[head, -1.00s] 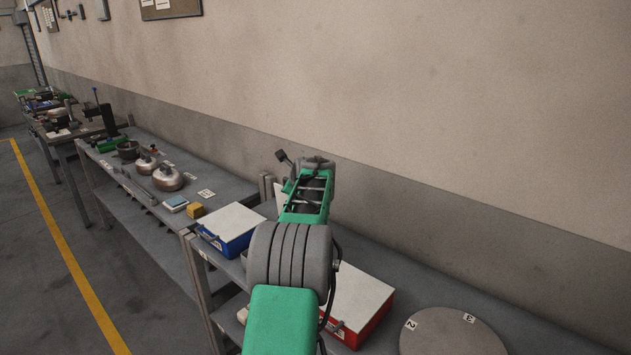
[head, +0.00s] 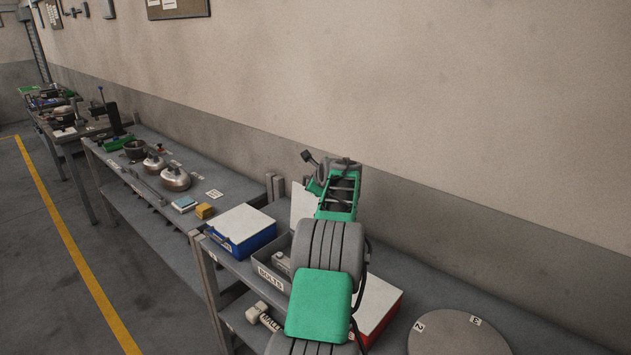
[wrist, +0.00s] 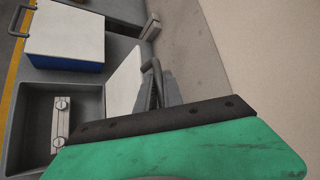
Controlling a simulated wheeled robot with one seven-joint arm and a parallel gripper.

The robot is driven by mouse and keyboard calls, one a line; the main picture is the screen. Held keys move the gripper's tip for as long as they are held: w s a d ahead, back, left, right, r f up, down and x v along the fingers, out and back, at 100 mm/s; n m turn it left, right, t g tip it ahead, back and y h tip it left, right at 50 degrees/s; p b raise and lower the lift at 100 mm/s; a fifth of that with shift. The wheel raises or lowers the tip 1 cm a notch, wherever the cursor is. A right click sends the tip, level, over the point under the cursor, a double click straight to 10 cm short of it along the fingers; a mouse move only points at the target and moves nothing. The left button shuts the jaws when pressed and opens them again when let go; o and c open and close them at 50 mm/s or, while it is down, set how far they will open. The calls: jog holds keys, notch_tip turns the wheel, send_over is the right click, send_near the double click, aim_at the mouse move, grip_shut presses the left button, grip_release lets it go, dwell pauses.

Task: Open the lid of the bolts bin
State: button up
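The bolts bin is a grey open-topped box with a BOLTS label (head: 270,279) on its front, partly hidden by my arm in the head view. In the wrist view the bin (wrist: 22,130) shows at lower left with a light block and round bolt heads inside. Its white lid (head: 302,203) stands up at the back; in the wrist view the lid (wrist: 124,82) is raised, with a dark handle (wrist: 154,80) at its edge. My gripper (wrist: 172,90) is right beside the handle; its green body hides much of the fingers. I cannot tell whether they grip the handle.
A blue bin (head: 247,243) with a shut white lid stands to the left, a red bin (head: 383,318) with a white lid to the right. A round grey disc (head: 458,338) lies further right. The wall runs close behind the bench.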

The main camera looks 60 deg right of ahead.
jog(key=shift+o, duration=0.9)
jog(key=shift+w, duration=0.15)
jog(key=shift+s+a, duration=0.1)
jog(key=shift+s, duration=0.15)
jog(key=b+v, duration=0.2)
jog(key=v, duration=0.5)
jog(key=shift+a+r+b, duration=0.15)
jog(key=shift+r+b, duration=0.05)
jog(key=shift+b, duration=0.15)
jog(key=shift+s, duration=0.1)
